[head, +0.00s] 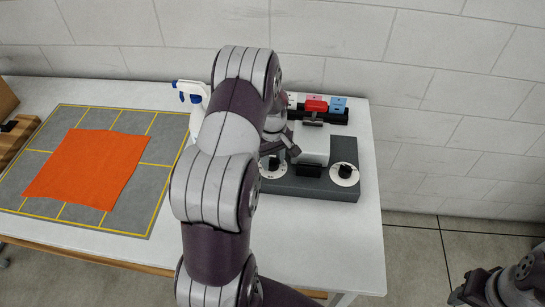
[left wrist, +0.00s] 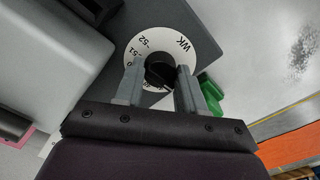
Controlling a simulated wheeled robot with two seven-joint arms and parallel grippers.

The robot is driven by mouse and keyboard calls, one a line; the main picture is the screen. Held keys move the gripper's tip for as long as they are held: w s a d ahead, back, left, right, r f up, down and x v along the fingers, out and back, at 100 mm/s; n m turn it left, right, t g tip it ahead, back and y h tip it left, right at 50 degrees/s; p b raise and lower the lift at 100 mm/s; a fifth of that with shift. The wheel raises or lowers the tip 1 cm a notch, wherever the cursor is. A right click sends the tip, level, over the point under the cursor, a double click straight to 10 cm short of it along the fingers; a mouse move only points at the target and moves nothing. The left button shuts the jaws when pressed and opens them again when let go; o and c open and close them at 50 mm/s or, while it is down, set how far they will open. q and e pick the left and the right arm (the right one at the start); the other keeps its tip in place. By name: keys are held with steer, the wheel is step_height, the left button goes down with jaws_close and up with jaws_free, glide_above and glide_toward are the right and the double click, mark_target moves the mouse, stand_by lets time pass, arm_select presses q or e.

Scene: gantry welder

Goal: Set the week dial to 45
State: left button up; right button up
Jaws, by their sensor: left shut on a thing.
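The week dial is a white disc marked "WK" (left wrist: 183,45) with numbers such as 52 and 51 along its rim. Its black knob (left wrist: 160,70) stands in the middle, between the two grey fingers of my left gripper (left wrist: 158,86). The gripper is shut on the knob. The fingers and palm hide the lower part of the scale, and I cannot read the current setting. In the head view the dial (head: 272,173) is the left one on the dark grey machine base (head: 310,187). Part of my right arm shows at the bottom right, its fingers not clear.
A second dial (head: 344,174) is on the right of the base, beside a light grey housing (head: 312,142). Behind are a black rack with coloured blocks (head: 316,105) and a spray bottle (head: 190,92). An orange cloth (head: 85,167) lies on a grey mat (head: 125,222) at left.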

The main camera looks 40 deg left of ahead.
mark_target(272, 159)
arm_select(q)
steer(key=shift+n, duration=1.1)
steer(key=o, duration=1)
steer(key=shift+o, duration=0.2)
step_height(272, 159, up, 13)
steer(key=b, duration=0.1)
steer(key=shift+f, duration=0.1)
